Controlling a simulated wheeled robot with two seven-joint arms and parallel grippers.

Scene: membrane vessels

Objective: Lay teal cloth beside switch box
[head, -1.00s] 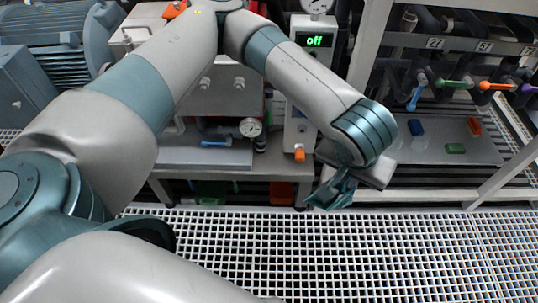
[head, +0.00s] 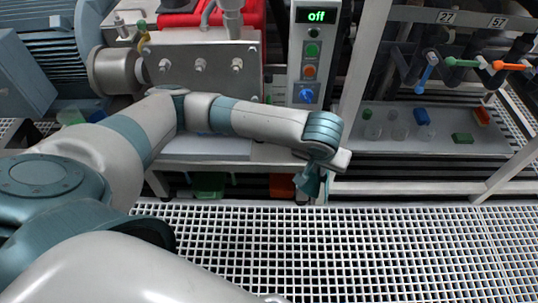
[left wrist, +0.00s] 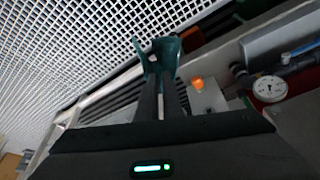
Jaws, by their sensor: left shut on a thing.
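The teal cloth (head: 309,184) hangs crumpled from my left gripper (head: 320,172), in front of the bench edge and above the grating floor. In the left wrist view the cloth (left wrist: 158,52) is pinched between the fingertips of my left gripper (left wrist: 160,75), which is shut on it. The switch box (head: 308,57) is a pale upright box with a green "off" display, coloured buttons and a blue knob. It stands behind my left forearm, which hides its lower part. The cloth is apart from it, lower and nearer to me. My right gripper is not in view.
The bench top (head: 205,149) left of the switch box is partly covered by my arm. A rack at right has numbered valves with coloured handles over a tray (head: 360,142) with small blocks and clear cups. A white post (head: 358,75) stands between.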

